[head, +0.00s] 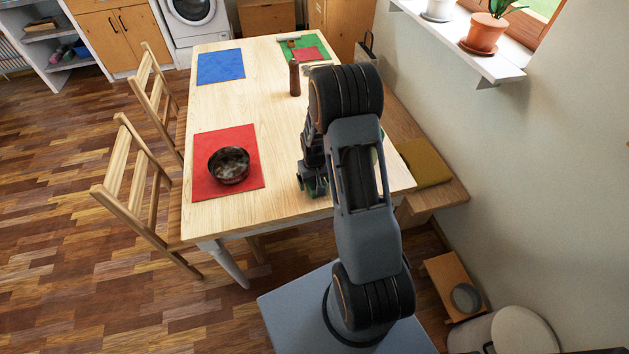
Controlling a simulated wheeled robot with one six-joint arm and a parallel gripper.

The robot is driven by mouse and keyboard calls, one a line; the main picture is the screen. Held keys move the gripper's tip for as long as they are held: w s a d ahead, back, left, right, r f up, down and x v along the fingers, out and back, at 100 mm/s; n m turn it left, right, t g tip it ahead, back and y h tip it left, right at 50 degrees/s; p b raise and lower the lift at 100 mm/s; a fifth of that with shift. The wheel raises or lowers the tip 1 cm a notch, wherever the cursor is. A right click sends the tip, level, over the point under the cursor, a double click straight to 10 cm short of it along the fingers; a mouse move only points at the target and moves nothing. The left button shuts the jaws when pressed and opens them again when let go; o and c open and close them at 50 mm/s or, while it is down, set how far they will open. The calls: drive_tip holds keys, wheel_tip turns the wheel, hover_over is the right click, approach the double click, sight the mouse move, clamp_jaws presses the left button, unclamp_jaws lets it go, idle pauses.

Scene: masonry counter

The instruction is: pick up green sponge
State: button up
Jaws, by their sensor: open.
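A small green thing, likely the green sponge (319,190), shows at my gripper's fingers on the near right part of the table. Most of it is hidden by the gripper, so its shape is not clear. My gripper (312,186) points down over the table at this green patch and is open. Whether the fingers stand around the sponge or just above it, I cannot tell. My arm hides the table to the right of the gripper.
The wooden table (270,120) holds a dark bowl (229,166) on a red mat (205,144), a blue mat (220,67), a brown bottle-like object (294,78) and a green mat (322,47) with a red cloth (306,55). The table's middle is clear. Chairs (130,180) stand left.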

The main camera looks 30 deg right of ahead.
drive_tip(key=shift+f, duration=0.15)
drive_tip(key=c, duration=1)
drive_tip(key=shift+w+r, duration=0.1)
drive_tip(key=shift+r, duration=0.55)
drive_tip(key=s+a+r, duration=0.1)
drive_tip(key=a+r, duration=0.3)
drive_tip(key=s+a+r+b, duration=0.1)
drive_tip(key=a+r, duration=0.3)
drive_tip(key=a, duration=0.1)
drive_tip(key=s+a+r+b, duration=0.1)
drive_tip(key=a+r, duration=0.2)
drive_tip(key=a, duration=0.1)
drive_tip(key=shift+s+a+r, duration=0.3)
drive_tip(key=shift+r, duration=0.1)
